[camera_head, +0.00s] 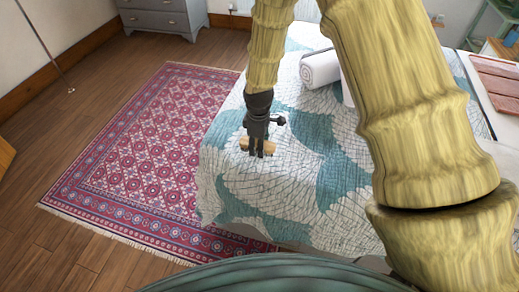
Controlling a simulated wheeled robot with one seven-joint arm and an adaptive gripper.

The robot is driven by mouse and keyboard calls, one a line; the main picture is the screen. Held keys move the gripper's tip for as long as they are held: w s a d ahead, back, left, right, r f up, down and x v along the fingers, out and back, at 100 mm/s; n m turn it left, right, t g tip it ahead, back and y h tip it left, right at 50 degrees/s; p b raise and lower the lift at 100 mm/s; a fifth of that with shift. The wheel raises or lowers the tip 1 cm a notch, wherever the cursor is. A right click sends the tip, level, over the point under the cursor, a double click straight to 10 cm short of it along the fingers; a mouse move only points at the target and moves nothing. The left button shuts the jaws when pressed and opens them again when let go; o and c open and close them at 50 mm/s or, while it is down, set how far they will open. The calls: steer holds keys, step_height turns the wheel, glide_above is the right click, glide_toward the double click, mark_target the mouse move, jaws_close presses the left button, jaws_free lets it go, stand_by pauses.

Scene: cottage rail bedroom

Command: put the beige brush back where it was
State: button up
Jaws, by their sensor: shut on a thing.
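My gripper (260,150) is over the near left part of the bed (330,215), pointing down. It is shut on the beige brush (244,144), a small tan piece that shows on both sides of the dark fingers. The brush lies crosswise in the jaws. The fingers hide its middle. I cannot tell from this view whether the brush touches the quilt or hangs just above it.
A rolled white towel (320,69) lies farther back on the bed. A patterned red rug (150,150) covers the floor to the left. A grey drawer chest (157,17) stands at the back. The quilt around the gripper is clear. A reddish-brown board (497,80) is at the right.

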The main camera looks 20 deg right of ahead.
steer(key=shift+f, duration=1.35)
steer(key=o, duration=1.3)
steer(key=shift+f, duration=0.15)
steer(key=shift+o, duration=0.2)
steer(key=shift+r+b, duration=0.4)
steer(key=shift+r, duration=5.8)
